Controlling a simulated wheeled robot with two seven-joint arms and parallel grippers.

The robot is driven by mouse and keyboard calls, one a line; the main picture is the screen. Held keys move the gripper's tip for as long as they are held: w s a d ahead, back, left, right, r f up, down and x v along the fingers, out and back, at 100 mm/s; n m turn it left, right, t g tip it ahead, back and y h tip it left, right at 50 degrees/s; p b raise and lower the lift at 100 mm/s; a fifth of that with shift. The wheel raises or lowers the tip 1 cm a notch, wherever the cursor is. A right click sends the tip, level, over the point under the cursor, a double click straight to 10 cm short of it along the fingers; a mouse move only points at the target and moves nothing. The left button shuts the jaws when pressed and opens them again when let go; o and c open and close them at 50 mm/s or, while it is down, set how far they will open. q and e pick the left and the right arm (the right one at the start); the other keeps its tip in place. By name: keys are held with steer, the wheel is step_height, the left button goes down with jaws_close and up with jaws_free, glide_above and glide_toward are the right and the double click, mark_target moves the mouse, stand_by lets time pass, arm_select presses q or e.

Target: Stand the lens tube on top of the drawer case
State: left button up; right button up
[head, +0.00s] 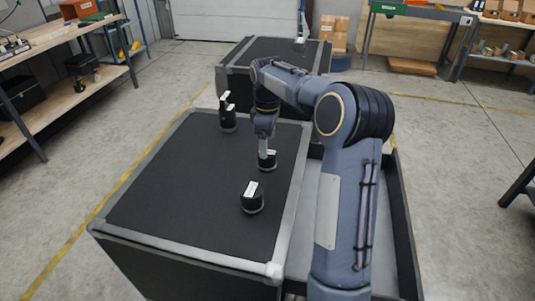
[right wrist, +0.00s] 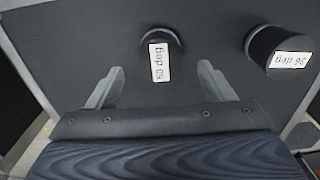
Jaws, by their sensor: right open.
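Several short black cylinders with white labels stand on a black case with pale metal edging (head: 150,205) in the head view; which is the lens tube I cannot tell. One stands near the front (head: 252,203), one in the middle (head: 267,163), and a taller black shape at the back (head: 228,121). My right gripper (head: 265,147) points down at the middle cylinder. In the right wrist view its open fingers (right wrist: 160,72) are spread either side of a label reading "50 deg" (right wrist: 159,62), with nothing visibly gripped. A second cylinder labelled "36 deg" (right wrist: 266,44) stands to the right.
Another dark case (head: 240,52) stands behind; I cannot tell which case is the drawer case. The near case's left half is bare. My right arm covers the right side.

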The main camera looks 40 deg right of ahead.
step_height(320, 180, up, 5)
steer(key=shift+f, duration=0.1)
steer(key=shift+s+a, duration=0.15)
steer(key=s+a+r+m+t+y, duration=0.1)
steer(key=s+a+r+m+t, duration=0.1)
steer(key=s+a, duration=0.45)
steer(key=s+a+r+m+t+y, duration=0.1)
steer(key=s+a+r+m, duration=0.15)
steer(key=s+a, duration=0.4)
steer(key=s+a+f+m+t+y, duration=0.1)
steer(key=s+a+f+m, duration=0.1)
steer(key=s+a+f, duration=0.2)
steer(key=s+a+f+m+t, duration=0.1)
steer(key=s+a+f+m, duration=0.2)
steer(key=s, duration=0.7)
steer(key=shift+s+a+f+t+y, duration=0.15)
steer(key=shift+a+f+t+y, duration=0.2)
steer(key=shift+a+f, duration=0.35)
